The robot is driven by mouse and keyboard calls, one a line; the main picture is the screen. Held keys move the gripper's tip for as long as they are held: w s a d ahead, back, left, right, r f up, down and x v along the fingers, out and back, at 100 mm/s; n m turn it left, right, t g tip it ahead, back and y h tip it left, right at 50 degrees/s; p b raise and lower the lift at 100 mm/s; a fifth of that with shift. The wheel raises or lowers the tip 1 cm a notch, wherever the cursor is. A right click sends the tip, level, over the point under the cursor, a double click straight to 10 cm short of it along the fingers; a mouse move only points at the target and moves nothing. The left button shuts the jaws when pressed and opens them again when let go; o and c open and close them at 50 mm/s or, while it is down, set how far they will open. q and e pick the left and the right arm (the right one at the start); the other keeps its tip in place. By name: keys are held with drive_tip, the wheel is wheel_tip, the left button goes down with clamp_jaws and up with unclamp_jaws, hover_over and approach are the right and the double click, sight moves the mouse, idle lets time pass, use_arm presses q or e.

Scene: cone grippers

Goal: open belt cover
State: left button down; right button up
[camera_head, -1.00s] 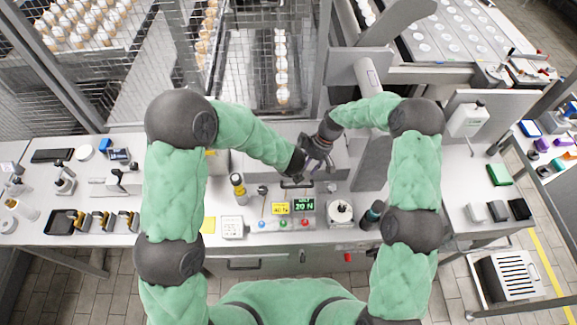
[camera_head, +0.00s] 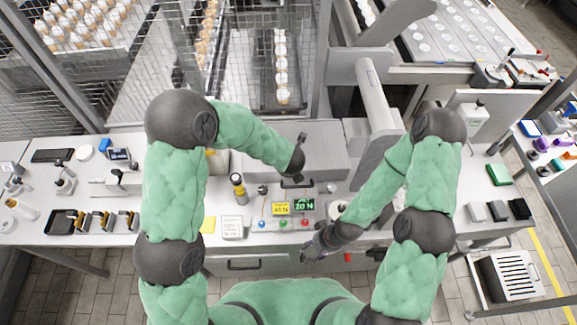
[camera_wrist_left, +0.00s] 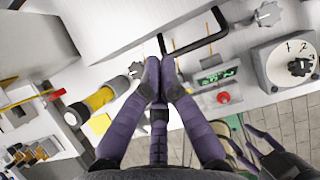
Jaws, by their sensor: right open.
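The belt cover is a long pale grey box (camera_head: 325,150) at the back of the bench, looking closed. Its black bar handle (camera_head: 297,185) is on the front side and also shows in the left wrist view (camera_wrist_left: 198,44). My left gripper (camera_wrist_left: 160,68) has its purple fingertips together at the handle's left corner. I cannot tell whether they touch or hold the bar; in the head view my own wrist largely hides them. My right gripper (camera_head: 312,246) is open and empty, low over the bench's front edge, right of centre.
A control panel with a green display (camera_head: 304,205), a yellow display (camera_head: 280,208) and coloured buttons lies in front of the cover. A yellow-black cylinder (camera_head: 238,190) stands left. A dial unit (camera_wrist_left: 287,62) is on the right. Wire mesh (camera_head: 245,60) rises behind.

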use_arm(q)
drive_tip(key=w+r+p, duration=0.4)
drive_tip(key=r+p, duration=0.3)
drive_tip(key=p, duration=0.1)
drive_tip(key=shift+w+r, duration=0.25)
idle(1.0)
idle(1.2)
